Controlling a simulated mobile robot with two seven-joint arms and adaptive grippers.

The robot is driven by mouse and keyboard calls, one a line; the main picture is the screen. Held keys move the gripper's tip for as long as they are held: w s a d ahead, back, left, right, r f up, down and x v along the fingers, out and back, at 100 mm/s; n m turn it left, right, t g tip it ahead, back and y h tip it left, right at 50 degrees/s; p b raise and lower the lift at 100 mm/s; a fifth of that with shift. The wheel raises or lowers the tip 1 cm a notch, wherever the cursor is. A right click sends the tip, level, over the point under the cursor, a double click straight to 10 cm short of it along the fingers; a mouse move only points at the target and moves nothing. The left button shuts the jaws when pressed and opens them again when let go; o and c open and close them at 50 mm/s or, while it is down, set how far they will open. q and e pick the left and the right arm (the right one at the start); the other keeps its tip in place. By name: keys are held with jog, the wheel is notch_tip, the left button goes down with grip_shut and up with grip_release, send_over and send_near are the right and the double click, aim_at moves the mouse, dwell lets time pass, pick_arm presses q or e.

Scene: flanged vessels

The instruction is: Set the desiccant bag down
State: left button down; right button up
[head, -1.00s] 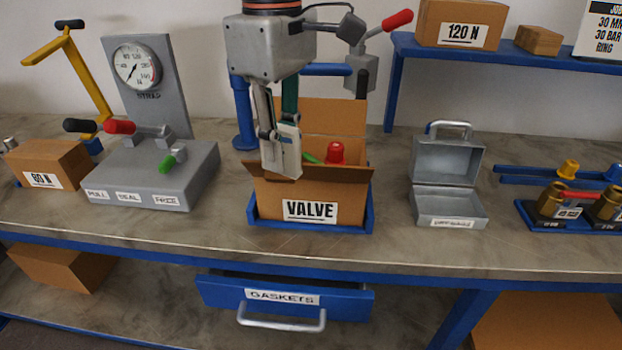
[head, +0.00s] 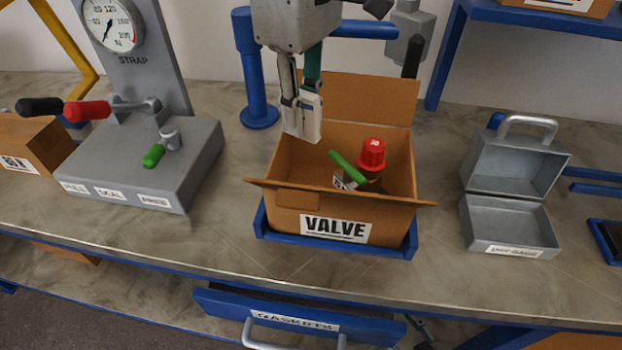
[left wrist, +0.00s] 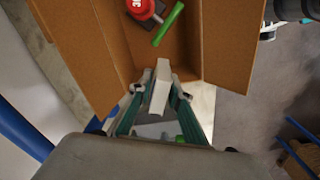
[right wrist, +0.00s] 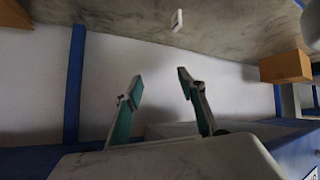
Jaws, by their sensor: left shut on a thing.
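My left gripper (head: 303,105) is shut on the white desiccant bag (left wrist: 160,95). The bag also shows between the fingers in the head view (head: 304,122). It hangs at the left inner side of the open VALVE box (head: 286,226), with its lower end at about rim height; I cannot tell if it touches anything. Inside the box are a red-capped valve (head: 371,154) and a green bar (head: 346,167). The left wrist view shows the red cap (left wrist: 141,8) and green bar (left wrist: 168,24) beyond the bag. My right gripper (right wrist: 158,85) is open and empty.
The box sits in a blue tray (head: 262,225). Its back flap (head: 368,97) stands up and its front flap folds outward. A grey lever fixture (head: 140,168) is left; an open metal case (head: 515,225) is right. The GASKETS drawer (head: 375,328) juts out below.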

pick_arm(q)
notch_tip(320, 180, down, 9)
jog(key=shift+f+b, duration=0.2)
jog(key=shift+b, duration=0.45)
notch_tip(320, 180, down, 5)
jog(key=shift+w+b, duration=0.1)
jog(key=shift+b, duration=0.3)
jog(key=shift+f, duration=0.2)
jog(key=shift+r, duration=0.1)
pick_arm(e)
jog(key=shift+w+a+r, duration=0.1)
jog(key=shift+w+r, duration=0.15)
jog(key=shift+w, duration=0.55)
